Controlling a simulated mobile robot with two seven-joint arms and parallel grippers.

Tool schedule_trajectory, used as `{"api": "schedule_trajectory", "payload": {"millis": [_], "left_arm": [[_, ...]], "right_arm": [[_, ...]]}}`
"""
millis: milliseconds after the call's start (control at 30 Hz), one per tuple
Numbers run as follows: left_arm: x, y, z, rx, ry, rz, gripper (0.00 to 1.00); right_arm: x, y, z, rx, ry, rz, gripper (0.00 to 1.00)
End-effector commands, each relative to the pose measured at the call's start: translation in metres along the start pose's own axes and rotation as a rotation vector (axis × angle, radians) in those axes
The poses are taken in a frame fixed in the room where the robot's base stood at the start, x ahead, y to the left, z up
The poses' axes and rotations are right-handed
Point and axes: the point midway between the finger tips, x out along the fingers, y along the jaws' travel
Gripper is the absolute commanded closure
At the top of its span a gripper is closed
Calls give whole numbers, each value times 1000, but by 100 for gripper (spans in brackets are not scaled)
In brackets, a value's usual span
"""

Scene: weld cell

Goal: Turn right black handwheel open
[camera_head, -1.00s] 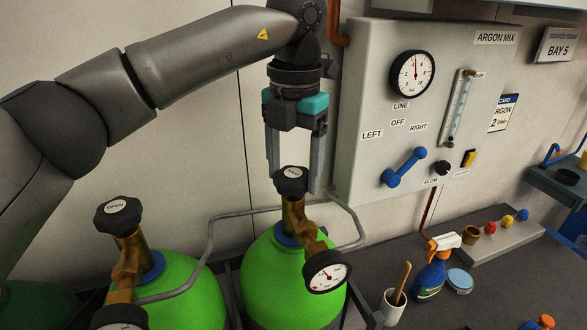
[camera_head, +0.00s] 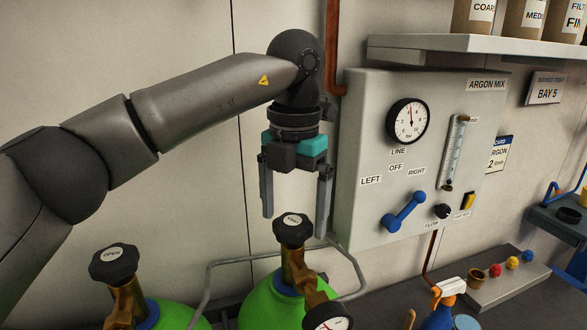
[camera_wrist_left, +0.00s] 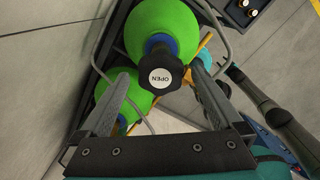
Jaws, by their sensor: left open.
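The right black handwheel (camera_head: 294,230) tops the brass valve of the right green cylinder (camera_head: 277,308). A white label is on its top; in the left wrist view the handwheel (camera_wrist_left: 159,77) reads OPEN. My left gripper (camera_head: 295,225) is open and points down over it. Its fingers are spread on either side of the handwheel, with their tips near its height. In the wrist view a gap shows on both sides, so I see no grip on it.
A second black handwheel (camera_head: 114,262) stands on the left cylinder. A bent grey rail (camera_head: 238,262) runs around the cylinders. The argon panel (camera_head: 363,215) with gauge and blue lever is close on the right. A spray bottle (camera_head: 439,306) stands at lower right.

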Motion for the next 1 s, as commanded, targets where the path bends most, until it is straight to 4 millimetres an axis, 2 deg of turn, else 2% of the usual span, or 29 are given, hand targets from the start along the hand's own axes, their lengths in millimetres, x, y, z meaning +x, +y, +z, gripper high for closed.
{"api": "schedule_trajectory", "payload": {"millis": [400, 600, 767, 1000], "left_arm": [[-95, 0, 0, -2, -4, 1, 0], [-129, 0, 0, -1, -2, 2, 0], [-142, 0, 0, 0, -1, 1, 0], [-143, 0, 0, 1, 0, -1, 0]], "right_arm": [[-4, 0, 0, 0, 0, 0, 50], [-16, 0, -1, 0, 0, 0, 50], [-20, 0, -2, 0, 0, 0, 50], [-20, 0, -2, 0, 0, 0, 50]]}}
